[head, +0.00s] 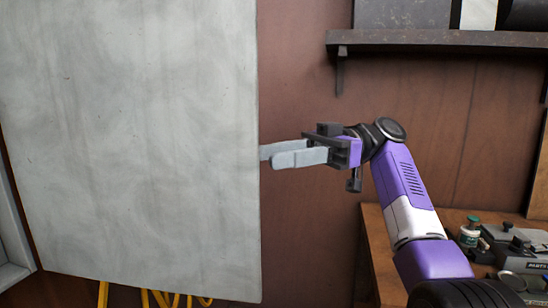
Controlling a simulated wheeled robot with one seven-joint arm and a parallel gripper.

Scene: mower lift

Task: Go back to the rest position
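My gripper (268,157) is in the head view, right of centre, with its grey fingers pointing left. My purple and white arm rises from the lower right to it. The two fingers overlap from this side, so the gap between them does not show clearly. The fingertips meet the right edge of a large grey panel (130,140) in the picture. I cannot tell whether they touch it or reach behind it. No held object shows.
A dark shelf (440,40) hangs on the brown wall at the upper right. A wooden bench (380,260) at the lower right holds a small green-lidded jar (470,232) and a grey box (515,245). Yellow tubing (160,298) shows below the panel.

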